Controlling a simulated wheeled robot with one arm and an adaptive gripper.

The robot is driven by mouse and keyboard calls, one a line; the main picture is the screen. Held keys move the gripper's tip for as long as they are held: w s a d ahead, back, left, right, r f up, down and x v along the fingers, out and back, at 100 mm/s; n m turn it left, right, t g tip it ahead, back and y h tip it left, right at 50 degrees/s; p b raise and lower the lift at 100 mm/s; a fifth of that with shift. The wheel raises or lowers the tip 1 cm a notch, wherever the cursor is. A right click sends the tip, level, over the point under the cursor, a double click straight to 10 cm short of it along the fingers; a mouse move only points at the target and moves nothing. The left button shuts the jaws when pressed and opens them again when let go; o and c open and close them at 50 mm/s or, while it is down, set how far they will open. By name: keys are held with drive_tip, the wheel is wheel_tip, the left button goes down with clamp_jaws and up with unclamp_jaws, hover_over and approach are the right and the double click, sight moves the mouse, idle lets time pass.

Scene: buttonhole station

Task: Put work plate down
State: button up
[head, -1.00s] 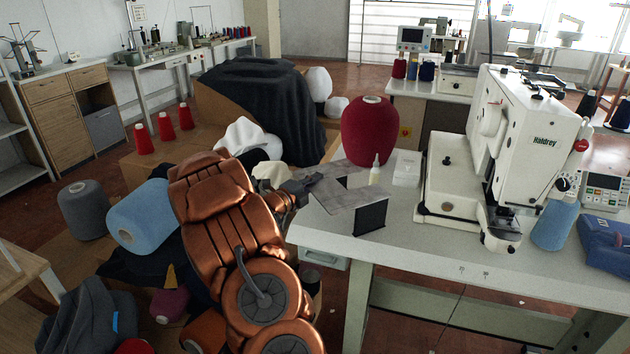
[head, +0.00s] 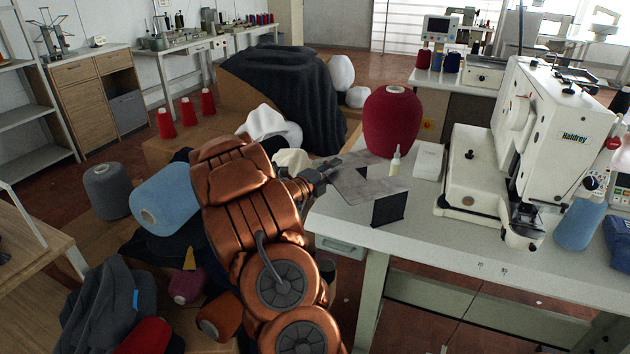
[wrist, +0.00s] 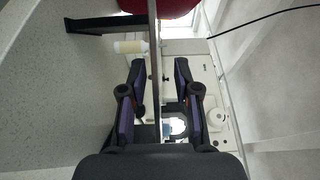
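My gripper (head: 330,168) is at the plate's left edge. In the wrist view my gripper (wrist: 158,75) has its fingers apart, one on each side of the plate, with a visible gap on both sides. The plate's far underside is hidden.
A white sewing machine (head: 548,140) stands right of the plate on the table (head: 440,262). A red thread cone (head: 391,122), a small bottle (head: 395,160) and a white box (head: 429,161) stand behind the plate. Cartons with cones and cloth crowd the left. The table front is clear.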

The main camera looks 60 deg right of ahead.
drive_tip(key=b+v, duration=0.1)
drive_tip(key=v, duration=1)
